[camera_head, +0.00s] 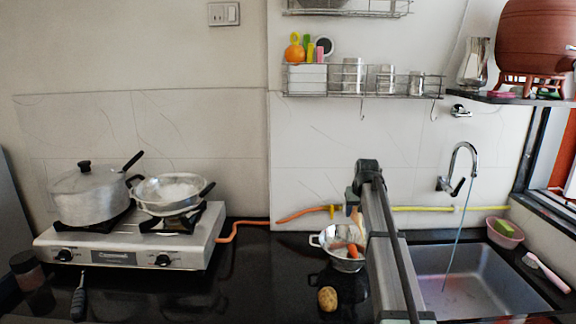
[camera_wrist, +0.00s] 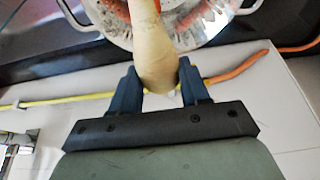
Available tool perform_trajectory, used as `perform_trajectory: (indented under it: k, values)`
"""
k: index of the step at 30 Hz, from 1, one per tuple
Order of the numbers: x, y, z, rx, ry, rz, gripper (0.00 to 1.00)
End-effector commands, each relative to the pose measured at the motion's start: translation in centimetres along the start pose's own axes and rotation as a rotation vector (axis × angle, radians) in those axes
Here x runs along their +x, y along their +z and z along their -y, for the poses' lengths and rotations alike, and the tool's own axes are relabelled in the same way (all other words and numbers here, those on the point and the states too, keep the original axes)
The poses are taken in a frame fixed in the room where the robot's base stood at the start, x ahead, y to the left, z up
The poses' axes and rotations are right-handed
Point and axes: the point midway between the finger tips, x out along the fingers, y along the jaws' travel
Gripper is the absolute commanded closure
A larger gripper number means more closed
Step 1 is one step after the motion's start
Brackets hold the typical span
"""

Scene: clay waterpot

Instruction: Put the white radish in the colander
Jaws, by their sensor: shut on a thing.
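The white radish (camera_wrist: 150,45) is a pale, long root. My gripper (camera_wrist: 158,68) is shut on it, with one dark finger on each side in the wrist view. In the head view the radish (camera_head: 357,219) shows as a pale strip, partly hidden by my arm, just above the colander. The metal colander (camera_head: 322,239) stands on the black counter with an orange carrot (camera_head: 352,248) in it. Its rim also shows at the top of the wrist view (camera_wrist: 92,18), behind the radish. I cannot tell whether the radish touches the colander.
A brown potato (camera_head: 327,298) lies on the counter in front of the colander. The stove (camera_head: 130,245) with a pot and a pan is at left. The sink (camera_head: 470,280) is at right. An orange hose (camera_head: 300,213) runs along the wall behind.

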Motion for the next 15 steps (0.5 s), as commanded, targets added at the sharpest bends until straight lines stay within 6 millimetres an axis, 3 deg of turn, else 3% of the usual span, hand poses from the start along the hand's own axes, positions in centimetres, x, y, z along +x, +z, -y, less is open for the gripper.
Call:
perform_trajectory:
  k: [9, 15]
  values:
    - [2.9, 1.2, 0.0, 0.0, 0.0, 0.001, 0.85]
    - [3.4, 1.4, 0.0, 0.0, 0.0, 0.001, 0.85]
